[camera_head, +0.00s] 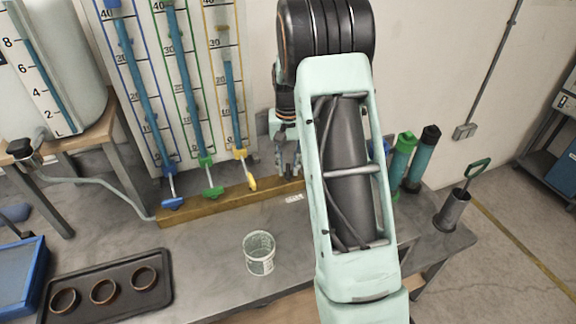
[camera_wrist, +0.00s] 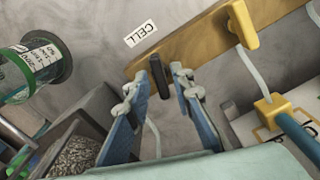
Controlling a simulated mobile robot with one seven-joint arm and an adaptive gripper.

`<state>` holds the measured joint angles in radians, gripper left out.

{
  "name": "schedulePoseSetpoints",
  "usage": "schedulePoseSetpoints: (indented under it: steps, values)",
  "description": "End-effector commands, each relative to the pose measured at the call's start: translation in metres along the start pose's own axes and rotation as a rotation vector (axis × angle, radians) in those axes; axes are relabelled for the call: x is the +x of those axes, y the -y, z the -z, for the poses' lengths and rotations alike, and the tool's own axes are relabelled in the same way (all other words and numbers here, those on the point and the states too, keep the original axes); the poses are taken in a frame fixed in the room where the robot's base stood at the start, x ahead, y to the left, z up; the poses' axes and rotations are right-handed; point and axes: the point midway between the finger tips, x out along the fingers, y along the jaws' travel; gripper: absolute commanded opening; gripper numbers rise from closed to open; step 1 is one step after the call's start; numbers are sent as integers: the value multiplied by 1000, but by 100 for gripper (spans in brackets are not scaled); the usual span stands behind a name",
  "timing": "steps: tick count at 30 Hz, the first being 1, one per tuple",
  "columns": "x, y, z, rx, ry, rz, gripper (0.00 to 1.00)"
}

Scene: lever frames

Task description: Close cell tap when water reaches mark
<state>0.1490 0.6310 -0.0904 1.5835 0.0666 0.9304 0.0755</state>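The black cell tap lever (camera_wrist: 158,76) is on the yellow-brown beam in the wrist view, near a white CELL label (camera_wrist: 140,33). My gripper (camera_wrist: 157,84) is open. Its two fingertips are on either side of the lever, with gaps showing; I cannot tell whether either touches. In the head view my gripper (camera_head: 288,160) is low at the beam, partly hidden by my arm. The CELL label (camera_head: 293,198) lies on the bench there. A clear green-rimmed vessel (camera_wrist: 40,65) with a printed label is at the left of the wrist view. Its water level and mark are not readable.
Blue (camera_head: 172,203), green (camera_head: 212,191) and yellow (camera_head: 252,183) taps sit below a scaled tube board. A clear cup (camera_head: 259,253) stands on the bench; a dark tray (camera_head: 108,286) holds three rings. Dark and green-topped cylinders stand right of my arm.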

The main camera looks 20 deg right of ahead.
Motion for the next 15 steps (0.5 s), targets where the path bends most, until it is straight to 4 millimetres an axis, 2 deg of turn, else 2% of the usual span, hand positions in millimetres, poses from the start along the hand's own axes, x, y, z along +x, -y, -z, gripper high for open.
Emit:
schedulePoseSetpoints:
  steps: [1,5,11,15]
  values:
    - [0,0,0,0,0,0,14]
    - [0,0,0,0,0,0,0]
    - [0,0,0,4,0,0,0]
    - [0,0,0,79,-1,0,0]
